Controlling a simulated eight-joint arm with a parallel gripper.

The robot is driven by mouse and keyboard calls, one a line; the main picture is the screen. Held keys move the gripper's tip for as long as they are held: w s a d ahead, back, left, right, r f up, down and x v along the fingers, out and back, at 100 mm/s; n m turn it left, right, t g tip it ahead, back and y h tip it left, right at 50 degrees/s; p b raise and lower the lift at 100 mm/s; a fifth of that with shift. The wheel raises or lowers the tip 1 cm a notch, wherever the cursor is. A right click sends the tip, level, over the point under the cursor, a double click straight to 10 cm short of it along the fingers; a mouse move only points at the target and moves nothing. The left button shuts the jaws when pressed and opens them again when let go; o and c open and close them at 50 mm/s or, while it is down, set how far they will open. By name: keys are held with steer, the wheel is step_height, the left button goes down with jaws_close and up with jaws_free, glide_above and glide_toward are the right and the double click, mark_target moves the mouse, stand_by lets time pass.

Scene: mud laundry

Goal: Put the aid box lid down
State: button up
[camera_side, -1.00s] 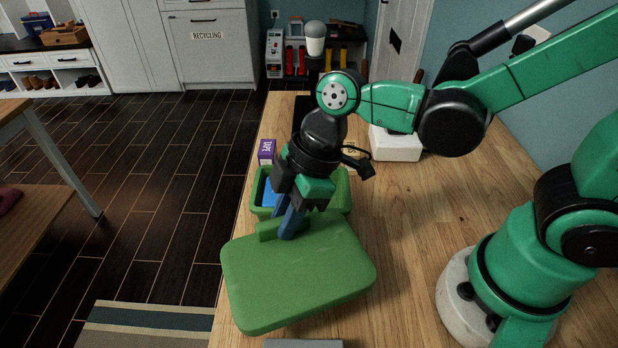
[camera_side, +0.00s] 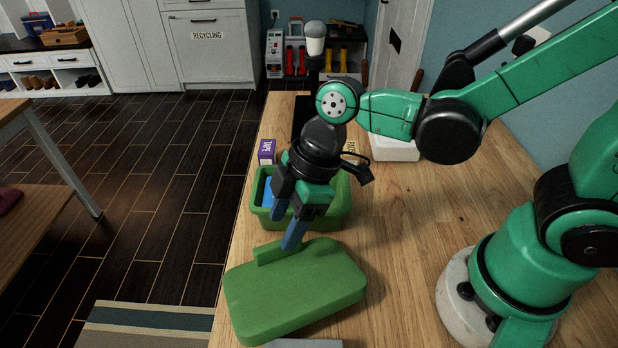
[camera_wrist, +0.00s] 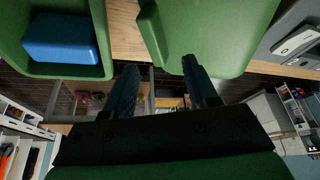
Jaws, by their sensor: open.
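The green aid box lid (camera_side: 295,295) lies on the wooden table near its front left edge. It also shows at the top of the wrist view (camera_wrist: 215,35). My gripper (camera_side: 284,232) is open, with its two blue fingers apart and nothing visible between them. One finger is close to the lid's raised edge; I cannot tell whether it touches. The green aid box (camera_side: 338,213) stands just behind the lid, partly hidden by my gripper. A blue item (camera_wrist: 60,40) lies inside the box.
A purple tape box (camera_side: 267,151) stands behind the aid box. A white box (camera_side: 393,148) is further back right. A grey object (camera_side: 305,343) lies at the front edge, near the lid. The table (camera_side: 440,205) right of the lid is clear.

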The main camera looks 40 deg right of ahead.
steer(key=shift+r, duration=0.35)
steer(key=v, duration=1.2)
steer(key=w+d+f+m+t+h, duration=0.3)
steer(key=d+f+m+t+h, duration=0.1)
steer(key=d+m, duration=0.6)
steer(key=f+m+t, duration=0.1)
steer(key=m, duration=0.2)
